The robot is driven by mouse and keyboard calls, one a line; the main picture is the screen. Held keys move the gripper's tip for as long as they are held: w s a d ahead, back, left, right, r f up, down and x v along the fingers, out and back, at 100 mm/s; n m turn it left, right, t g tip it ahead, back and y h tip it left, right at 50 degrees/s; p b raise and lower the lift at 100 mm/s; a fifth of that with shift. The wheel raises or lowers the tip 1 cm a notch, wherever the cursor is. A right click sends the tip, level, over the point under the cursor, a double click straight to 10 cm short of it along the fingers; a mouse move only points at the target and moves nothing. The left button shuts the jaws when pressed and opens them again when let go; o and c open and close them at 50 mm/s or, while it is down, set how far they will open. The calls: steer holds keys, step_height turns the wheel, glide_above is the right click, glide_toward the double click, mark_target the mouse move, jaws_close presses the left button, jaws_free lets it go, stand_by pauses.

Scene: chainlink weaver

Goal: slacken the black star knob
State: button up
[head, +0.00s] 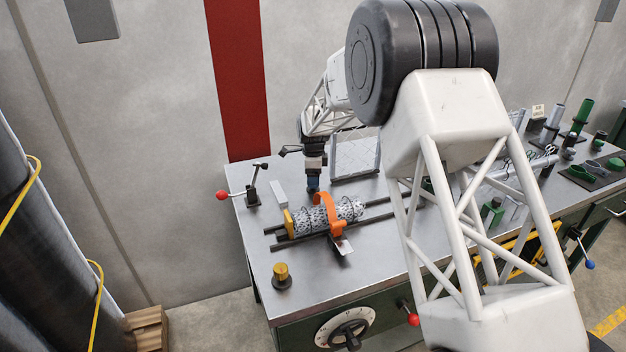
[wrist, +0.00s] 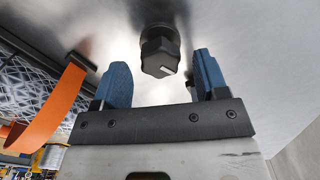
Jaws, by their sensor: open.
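In the head view my gripper (head: 313,184) points down over the back of the metal bench, behind the orange bracket. I cannot make out this knob there; my gripper seems to hide it.
The orange bracket (head: 331,216) arches over a wire-wrapped roller (head: 349,209) on dark rails. A mesh panel (head: 357,153) stands right of my gripper.

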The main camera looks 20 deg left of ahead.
steer(key=shift+f, duration=0.6)
steer(key=shift+c, duration=0.3)
steer(key=c, duration=0.9)
steer(key=shift+o, duration=0.2)
